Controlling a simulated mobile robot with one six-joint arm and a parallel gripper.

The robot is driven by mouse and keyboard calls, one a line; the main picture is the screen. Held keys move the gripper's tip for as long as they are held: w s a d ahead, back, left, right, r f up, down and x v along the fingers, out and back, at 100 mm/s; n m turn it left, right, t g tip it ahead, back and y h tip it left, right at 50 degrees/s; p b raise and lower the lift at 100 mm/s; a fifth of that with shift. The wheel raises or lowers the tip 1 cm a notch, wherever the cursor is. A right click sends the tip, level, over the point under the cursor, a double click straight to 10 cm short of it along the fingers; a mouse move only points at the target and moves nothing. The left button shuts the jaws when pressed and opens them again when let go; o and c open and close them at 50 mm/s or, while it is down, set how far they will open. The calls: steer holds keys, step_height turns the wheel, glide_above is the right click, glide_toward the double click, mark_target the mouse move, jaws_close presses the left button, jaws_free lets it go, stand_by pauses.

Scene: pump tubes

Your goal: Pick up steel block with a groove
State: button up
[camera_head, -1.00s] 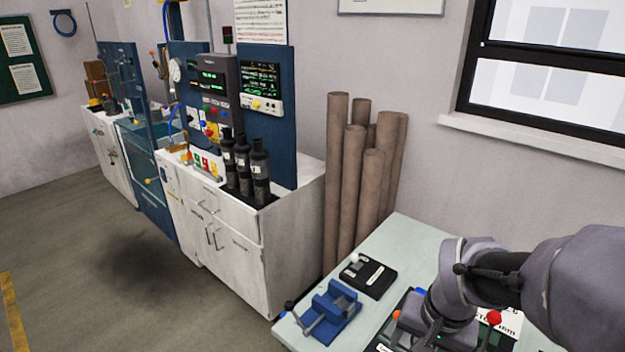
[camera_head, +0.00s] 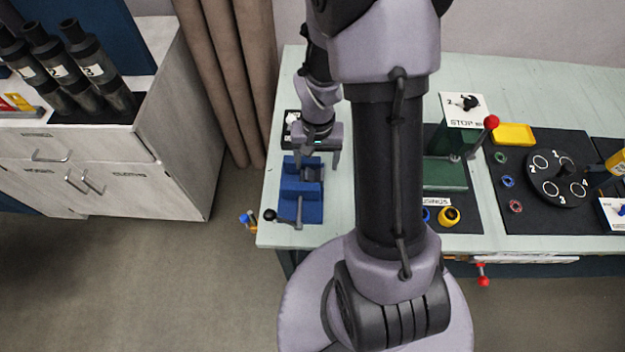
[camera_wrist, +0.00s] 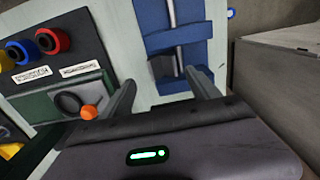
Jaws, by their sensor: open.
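My gripper (camera_head: 317,163) is open and points down over the back end of the blue vise (camera_head: 300,207). In the wrist view my gripper (camera_wrist: 160,79) has its fingers spread apart, with the blue vise (camera_wrist: 205,50) beyond their tips. A narrow grey metal part shows in the vise between the fingers, but I cannot tell whether it is the grooved steel block or part of the vise. I can make out no groove. The small black board (camera_head: 290,128) behind the vise is partly hidden by my gripper.
A green fixture (camera_head: 445,172) with a red-knobbed lever (camera_head: 491,122) stands right of my arm. Farther right is a black board with a round numbered plate (camera_head: 558,180) and a yellow tray (camera_head: 513,133).

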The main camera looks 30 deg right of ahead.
mark_target(314, 177)
steer(key=f+b, duration=0.1)
steer(key=f, duration=0.1)
steer(key=f+b, duration=0.1)
steer(key=f, duration=0.1)
steer(key=f+b, duration=0.1)
steer(key=f, duration=0.1)
steer(key=shift+a+f, duration=0.2)
steer(key=shift+a, duration=0.15)
steer(key=shift+r, duration=0.1)
jaws_close()
